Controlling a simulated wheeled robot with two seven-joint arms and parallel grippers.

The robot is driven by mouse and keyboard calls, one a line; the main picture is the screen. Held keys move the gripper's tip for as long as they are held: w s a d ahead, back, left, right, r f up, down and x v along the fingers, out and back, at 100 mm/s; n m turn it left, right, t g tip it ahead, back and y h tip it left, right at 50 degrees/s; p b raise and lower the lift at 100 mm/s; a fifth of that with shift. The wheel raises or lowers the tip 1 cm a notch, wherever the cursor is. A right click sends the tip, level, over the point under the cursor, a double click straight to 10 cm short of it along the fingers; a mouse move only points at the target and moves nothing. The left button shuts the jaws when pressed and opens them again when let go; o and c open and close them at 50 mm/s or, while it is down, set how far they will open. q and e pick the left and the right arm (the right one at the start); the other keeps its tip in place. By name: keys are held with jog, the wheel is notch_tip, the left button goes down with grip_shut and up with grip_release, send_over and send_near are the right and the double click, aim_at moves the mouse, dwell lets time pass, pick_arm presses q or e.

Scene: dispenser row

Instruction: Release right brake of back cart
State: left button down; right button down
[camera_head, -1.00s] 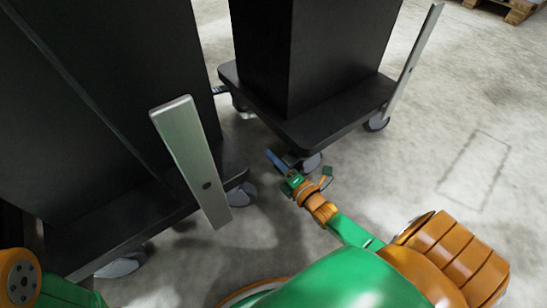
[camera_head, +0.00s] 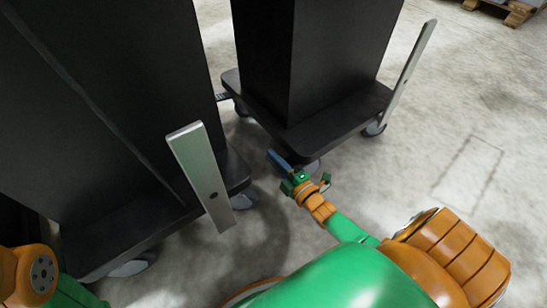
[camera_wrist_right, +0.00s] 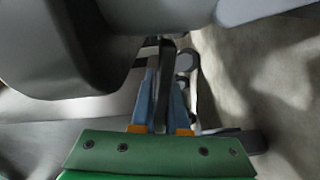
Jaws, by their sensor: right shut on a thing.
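The black cart at the upper right (camera_head: 345,118), seemingly the back cart, has a dark base on caster wheels. Its near caster (camera_head: 312,167) is partly hidden behind my right gripper (camera_head: 272,156). In the right wrist view, the blue fingers of my right gripper (camera_wrist_right: 163,80) are closed on a thin dark bar (camera_wrist_right: 161,92), which looks like the caster's brake lever. A grey rounded shape (camera_wrist_right: 70,60), perhaps a wheel, is close at the upper left. Whether the lever is up or down cannot be told. My left gripper is out of view; only part of its arm shows.
Another black cart (camera_head: 150,205) stands close on the left, with a silver upright bar (camera_head: 200,170) and casters. The back cart has a silver bar (camera_head: 408,80) at its right. Concrete floor (camera_head: 470,150) is clear to the right. A wooden pallet (camera_head: 518,12) lies far off.

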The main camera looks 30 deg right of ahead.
dwell(0.3)
jog(key=c, duration=0.9)
grip_release()
